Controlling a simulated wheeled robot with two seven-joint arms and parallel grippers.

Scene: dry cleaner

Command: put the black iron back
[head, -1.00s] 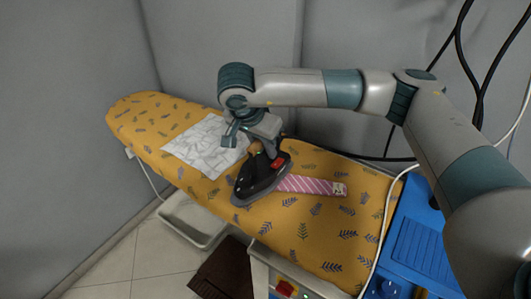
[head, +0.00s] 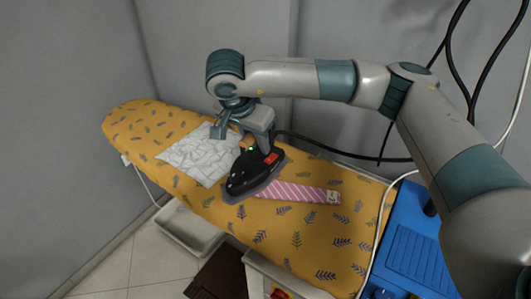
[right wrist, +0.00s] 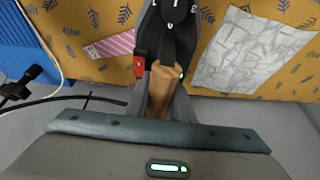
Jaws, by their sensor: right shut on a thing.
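My right gripper (head: 248,146) is shut on the iron's handle. In the right wrist view the tan handle (right wrist: 161,88) sits between the fingers, with the black body beyond and a red part beside it. The iron looks a little above the cover; the exact gap is hard to tell. My left gripper is not in view.
The yellow patterned ironing board (head: 300,240) carries a crumpled white cloth (head: 200,155) and a pink striped tie (head: 300,192). A blue ribbed surface (head: 415,250) stands at the right, with a white cable beside it. A grey tray (head: 185,235) is below the board.

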